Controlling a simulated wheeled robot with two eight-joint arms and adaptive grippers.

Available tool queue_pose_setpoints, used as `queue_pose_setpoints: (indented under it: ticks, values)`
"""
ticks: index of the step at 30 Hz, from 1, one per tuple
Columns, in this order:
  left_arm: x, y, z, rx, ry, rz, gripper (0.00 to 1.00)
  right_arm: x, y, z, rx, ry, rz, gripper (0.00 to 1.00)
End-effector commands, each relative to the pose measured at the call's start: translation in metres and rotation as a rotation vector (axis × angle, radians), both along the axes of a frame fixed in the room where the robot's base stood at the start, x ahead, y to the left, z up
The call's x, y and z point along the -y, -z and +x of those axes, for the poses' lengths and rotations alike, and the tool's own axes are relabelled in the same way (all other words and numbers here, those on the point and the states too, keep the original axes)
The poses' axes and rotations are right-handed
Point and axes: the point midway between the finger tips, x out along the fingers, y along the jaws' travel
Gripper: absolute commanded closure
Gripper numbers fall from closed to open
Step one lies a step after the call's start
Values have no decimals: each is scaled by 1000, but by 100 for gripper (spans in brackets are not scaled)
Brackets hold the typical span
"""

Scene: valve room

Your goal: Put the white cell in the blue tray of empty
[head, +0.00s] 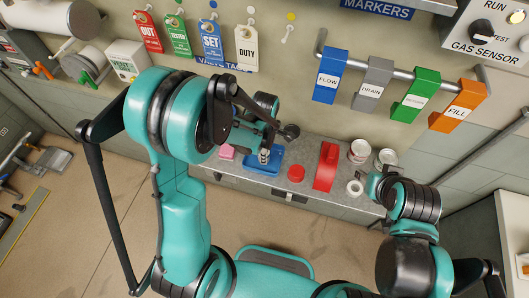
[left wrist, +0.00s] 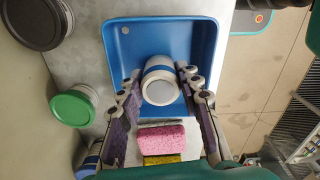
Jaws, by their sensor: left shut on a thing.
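The white cell (left wrist: 160,86), a short white cylinder with a blue band, sits between the fingers of my left gripper (left wrist: 160,74). The gripper is shut on it. The blue tray (left wrist: 122,48) lies behind the cell in the left wrist view, and the cell overlaps its near part. I cannot tell whether the cell touches the tray floor. In the head view my left gripper (head: 264,150) is over the blue tray (head: 258,168), partly hiding it. My right gripper (head: 378,186) is near the bench's right end; its fingers are not clear.
A pink sponge (left wrist: 161,138) lies close to the tray. A green-lidded jar (left wrist: 72,107) and a dark round lid (left wrist: 36,20) are to the left.

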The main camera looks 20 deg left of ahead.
Motion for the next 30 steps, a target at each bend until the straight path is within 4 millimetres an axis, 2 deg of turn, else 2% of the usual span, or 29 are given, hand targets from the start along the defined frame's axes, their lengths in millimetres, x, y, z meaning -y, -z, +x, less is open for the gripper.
queue_pose_setpoints:
  ticks: [11, 12, 13, 14, 25, 30]
  values:
    - [0, 5, 0, 0, 0, 0, 94, 0, 5, 0, 0, 0, 0, 60]
    - [0, 3, 0, 0, 0, 0, 55, 0, 4, 0, 0, 0, 0, 60]
    - [0, 3, 0, 0, 0, 0, 47, 0, 3, 0, 0, 0, 0, 60]
    - [0, 3, 0, 0, 0, 0, 45, 0, 3, 0, 0, 0, 0, 60]
    - [0, -2, 0, 0, 0, 0, 45, 0, -2, 0, 0, 0, 0, 60]
    - [0, -29, 0, 0, 0, 0, 45, 0, -7, 0, 0, 0, 0, 60]
